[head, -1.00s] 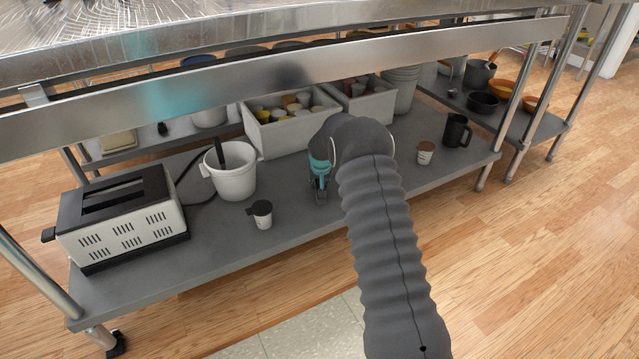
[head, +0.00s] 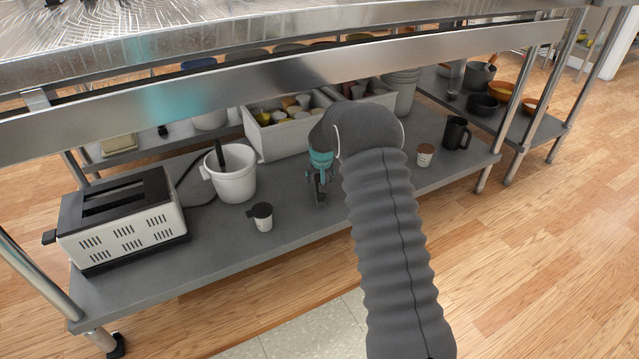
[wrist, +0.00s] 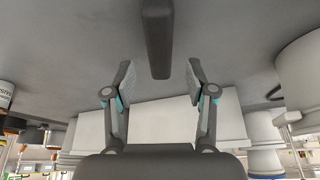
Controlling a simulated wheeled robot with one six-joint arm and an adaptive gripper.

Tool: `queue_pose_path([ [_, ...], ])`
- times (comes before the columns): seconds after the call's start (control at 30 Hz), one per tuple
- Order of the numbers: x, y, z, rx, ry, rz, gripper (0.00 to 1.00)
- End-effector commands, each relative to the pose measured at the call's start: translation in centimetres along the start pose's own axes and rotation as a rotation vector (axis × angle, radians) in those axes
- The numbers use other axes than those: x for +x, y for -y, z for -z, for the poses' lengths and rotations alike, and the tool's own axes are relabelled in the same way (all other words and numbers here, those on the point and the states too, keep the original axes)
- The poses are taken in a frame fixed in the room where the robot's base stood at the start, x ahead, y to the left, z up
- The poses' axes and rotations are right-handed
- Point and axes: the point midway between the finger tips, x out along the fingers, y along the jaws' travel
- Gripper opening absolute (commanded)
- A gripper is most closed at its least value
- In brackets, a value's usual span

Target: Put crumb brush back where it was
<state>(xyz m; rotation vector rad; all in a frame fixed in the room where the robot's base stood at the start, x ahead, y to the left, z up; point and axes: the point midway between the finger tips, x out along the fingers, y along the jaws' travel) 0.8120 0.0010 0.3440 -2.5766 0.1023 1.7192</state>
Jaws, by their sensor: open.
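A dark grey bar (wrist: 157,38), which appears to be the crumb brush, is on the grey shelf in the wrist view. Its near end lies between my fingertips, with a gap on both sides. My gripper (wrist: 158,78) is open and holds nothing. In the head view my gripper (head: 320,182) is low over the middle of the shelf, in front of the white crates. The brush (head: 320,200) shows there only as a small dark piece below the fingers. My arm hides part of the shelf to the right.
The shelf (head: 215,250) also bears a toaster (head: 122,220), a white bucket (head: 232,182), a small lidded cup (head: 262,218), a brown-topped cup (head: 425,155) and a black mug (head: 456,133). White crates (head: 285,138) stand behind my gripper. A metal beam (head: 260,85) crosses above.

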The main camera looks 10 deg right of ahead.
Motion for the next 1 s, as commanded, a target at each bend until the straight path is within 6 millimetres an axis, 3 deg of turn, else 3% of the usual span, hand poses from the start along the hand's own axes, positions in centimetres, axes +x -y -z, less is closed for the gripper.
queue_pose_path([
  [0.2,-4.2,0.0,0.0,0.000,-0.001,0.000,0.56],
  [0.4,-6.2,0.0,0.0,0.000,0.000,0.000,0.56],
  [1.0,-6.5,0.0,0.0,0.000,0.001,0.000,0.56],
])
